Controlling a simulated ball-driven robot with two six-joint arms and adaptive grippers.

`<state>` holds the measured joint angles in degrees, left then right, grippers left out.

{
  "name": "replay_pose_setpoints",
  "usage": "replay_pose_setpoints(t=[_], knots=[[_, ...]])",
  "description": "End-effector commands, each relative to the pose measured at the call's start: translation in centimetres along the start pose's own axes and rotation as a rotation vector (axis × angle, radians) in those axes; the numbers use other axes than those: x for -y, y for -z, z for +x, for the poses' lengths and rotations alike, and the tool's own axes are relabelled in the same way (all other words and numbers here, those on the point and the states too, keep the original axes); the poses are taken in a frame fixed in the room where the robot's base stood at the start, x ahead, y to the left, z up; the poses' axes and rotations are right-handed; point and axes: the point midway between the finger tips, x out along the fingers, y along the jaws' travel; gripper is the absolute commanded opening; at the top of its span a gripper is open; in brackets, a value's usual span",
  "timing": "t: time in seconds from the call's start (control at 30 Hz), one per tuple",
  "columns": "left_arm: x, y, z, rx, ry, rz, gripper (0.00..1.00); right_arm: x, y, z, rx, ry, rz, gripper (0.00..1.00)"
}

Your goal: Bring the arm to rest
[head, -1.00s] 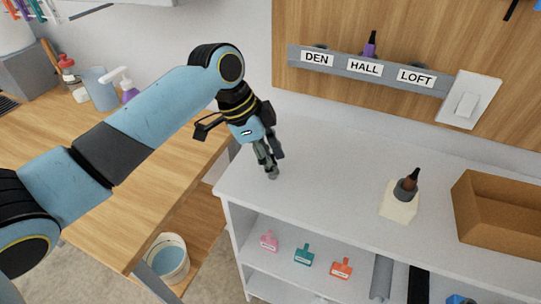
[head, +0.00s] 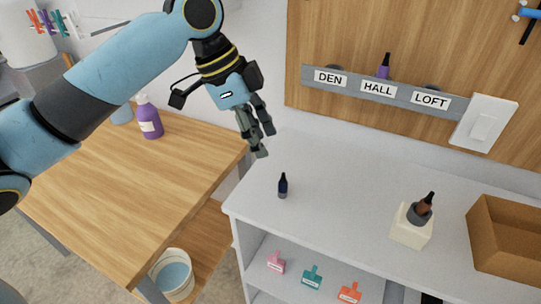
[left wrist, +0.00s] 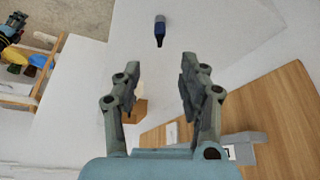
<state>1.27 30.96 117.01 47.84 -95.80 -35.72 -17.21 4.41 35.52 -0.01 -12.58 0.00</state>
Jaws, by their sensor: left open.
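My left gripper (head: 258,140) is open and empty, raised above the back left part of the white shelf top (head: 330,180). Its two spread fingers also show in the left wrist view (left wrist: 155,88), with nothing between them. A small dark blue bottle (head: 283,186) stands upright on the shelf top, below and a little right of the gripper, apart from it. The same bottle shows in the left wrist view (left wrist: 160,30), beyond the fingertips. My right gripper is not in view.
A cream block (head: 410,232) holding a brown bottle (head: 424,207) and an open cardboard box (head: 505,236) stand at the right. A labelled rail (head: 345,88) holds a purple bottle (head: 384,66) at HALL. A wooden table (head: 120,190) with a purple pump bottle (head: 149,118) is at left.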

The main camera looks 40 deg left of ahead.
Motion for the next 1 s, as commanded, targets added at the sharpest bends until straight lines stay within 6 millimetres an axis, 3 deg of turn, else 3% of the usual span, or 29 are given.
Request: replay_pose_setpoints(t=[0.2,0.73,0.83,1.0], knots=[[0.0,0.0,-1.3,0.0,-0.001,-0.001,0.42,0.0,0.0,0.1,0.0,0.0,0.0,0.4],[-0.3,-0.1,-1.1,0.001,0.0,-0.007,0.42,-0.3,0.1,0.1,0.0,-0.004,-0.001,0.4],[-2.0,-0.7,0.2,0.015,0.016,-0.062,0.42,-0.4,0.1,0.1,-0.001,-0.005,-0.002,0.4],[-6.8,-2.9,2.8,0.052,0.101,-0.269,0.42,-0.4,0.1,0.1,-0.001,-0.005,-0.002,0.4]])
